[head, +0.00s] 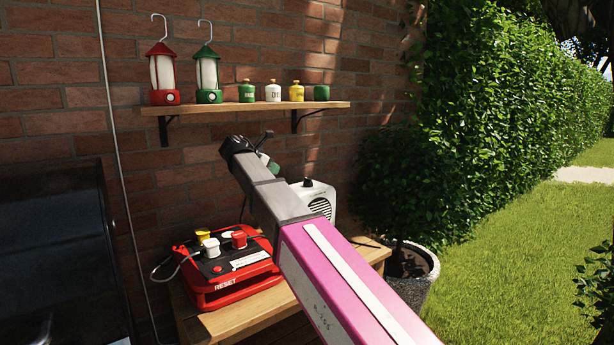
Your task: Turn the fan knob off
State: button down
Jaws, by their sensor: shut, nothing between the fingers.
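The white fan box (318,199) stands on the wooden table behind my arm.
A wall shelf (240,107) holds two lanterns and several canisters. A plant pot (412,280) stands to the right. Lawn lies beyond.

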send_near(308, 182)
jog(key=w+f, duration=0.1)
jog(key=w+d+f, duration=0.1)
jog(key=shift+w+f, duration=0.3)
jog(key=shift+w, duration=0.05)
jog(key=shift+w+d+r, duration=0.1)
jog(key=shift+w+d, duration=0.6)
jog(key=shift+d, duration=0.15)
jog(key=shift+w+d, duration=0.4)
jog(key=shift+d, duration=0.15)
jog(key=shift+w+d, duration=0.3)
jog(key=shift+w, duration=0.05)
jog(key=shift+s, duration=0.1)
jog(key=shift+s+d, duration=0.3)
jog(key=shift+s, duration=0.45)
